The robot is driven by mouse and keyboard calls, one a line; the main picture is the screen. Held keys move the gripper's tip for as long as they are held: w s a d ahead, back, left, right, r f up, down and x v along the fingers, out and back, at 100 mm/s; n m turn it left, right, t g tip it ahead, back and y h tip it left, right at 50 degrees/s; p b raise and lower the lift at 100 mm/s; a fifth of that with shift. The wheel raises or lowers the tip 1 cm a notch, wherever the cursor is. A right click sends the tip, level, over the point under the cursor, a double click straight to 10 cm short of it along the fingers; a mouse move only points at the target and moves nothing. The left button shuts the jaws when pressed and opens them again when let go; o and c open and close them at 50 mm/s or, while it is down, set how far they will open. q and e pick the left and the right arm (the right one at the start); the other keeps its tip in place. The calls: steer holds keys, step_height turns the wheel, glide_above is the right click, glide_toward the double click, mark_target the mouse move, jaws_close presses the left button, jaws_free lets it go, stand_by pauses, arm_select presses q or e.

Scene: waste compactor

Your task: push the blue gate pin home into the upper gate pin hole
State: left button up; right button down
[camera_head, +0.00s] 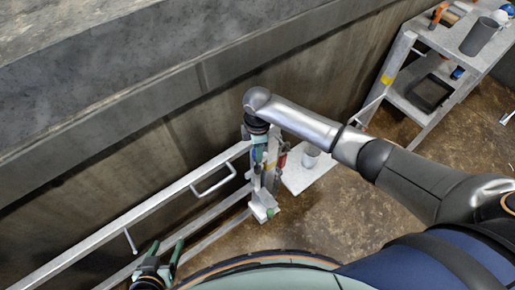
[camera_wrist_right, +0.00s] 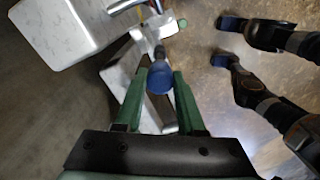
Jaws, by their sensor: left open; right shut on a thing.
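The blue gate pin (camera_wrist_right: 160,78) shows in the right wrist view with its blue head between the green fingers of my right gripper (camera_wrist_right: 158,88), which is shut on it. The pin's far end points at a pale metal bracket (camera_wrist_right: 152,32) on the gate post; the upper hole itself is hidden and I cannot tell how deep the pin sits. In the head view my right gripper (camera_head: 258,150) reaches down at the gate post (camera_head: 264,202), partly covered by its own wrist. My left gripper (camera_head: 166,248) is open and empty below the gate rails at lower left.
The pale gate (camera_head: 130,215) with a bar handle (camera_head: 213,180) runs along the concrete wall (camera_head: 190,130). A red part (camera_head: 282,160) sits beside the post. A step stand (camera_head: 435,95) with a grey cup (camera_head: 480,37) stands at upper right.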

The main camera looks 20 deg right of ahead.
steer(key=shift+f+b, duration=0.3)
steer(key=shift+f, duration=0.3)
steer(key=shift+c, duration=2.2)
jaws_free()
steer(key=shift+s+f, duration=0.1)
steer(key=shift+s, duration=0.05)
step_height(320, 180, up, 13)
steer(key=shift+p, duration=0.35)
